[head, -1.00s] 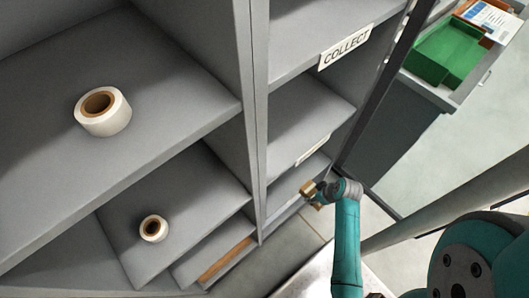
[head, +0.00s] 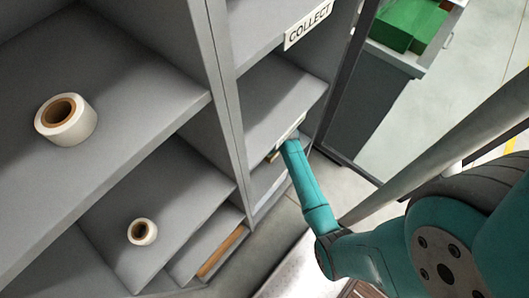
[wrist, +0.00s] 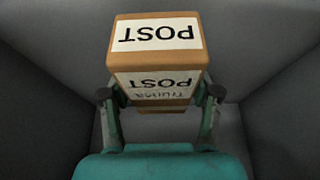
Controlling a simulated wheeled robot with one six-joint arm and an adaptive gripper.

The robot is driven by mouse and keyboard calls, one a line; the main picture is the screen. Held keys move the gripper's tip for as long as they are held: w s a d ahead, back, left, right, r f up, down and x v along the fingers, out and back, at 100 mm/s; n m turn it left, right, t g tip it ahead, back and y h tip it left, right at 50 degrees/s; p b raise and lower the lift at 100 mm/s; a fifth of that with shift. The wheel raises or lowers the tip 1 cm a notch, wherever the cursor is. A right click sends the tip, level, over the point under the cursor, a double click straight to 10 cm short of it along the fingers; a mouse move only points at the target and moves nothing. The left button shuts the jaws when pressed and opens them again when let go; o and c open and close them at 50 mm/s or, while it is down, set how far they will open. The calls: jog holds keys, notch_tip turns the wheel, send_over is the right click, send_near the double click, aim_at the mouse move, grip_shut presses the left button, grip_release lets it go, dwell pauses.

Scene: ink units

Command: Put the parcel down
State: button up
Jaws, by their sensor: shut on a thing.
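The parcel (wrist: 157,65) is a brown box with white POST labels, seen in the wrist view. My gripper (wrist: 160,96) has its two fingers on either side of the parcel and is shut on it. Grey walls surround the parcel in the wrist view, so it is inside a shelf compartment. In the head view my teal arm reaches into a lower compartment of the right shelf column, under the COLLECT sign (head: 309,26). The gripper and most of the parcel are hidden there. I cannot tell whether the parcel touches the compartment floor.
A tape roll (head: 66,120) sits on the left upper shelf, and a smaller roll (head: 142,231) on the shelf below. A green tray (head: 400,25) stands on a grey cabinet at the upper right. The upright divider (head: 228,110) runs left of my arm.

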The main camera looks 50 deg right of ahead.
jog(key=shift+w+f, duration=0.15)
jog(key=shift+f, duration=1.6)
jog(key=shift+f, duration=0.1)
jog(key=o, duration=1.3)
jog(key=shift+o, duration=0.2)
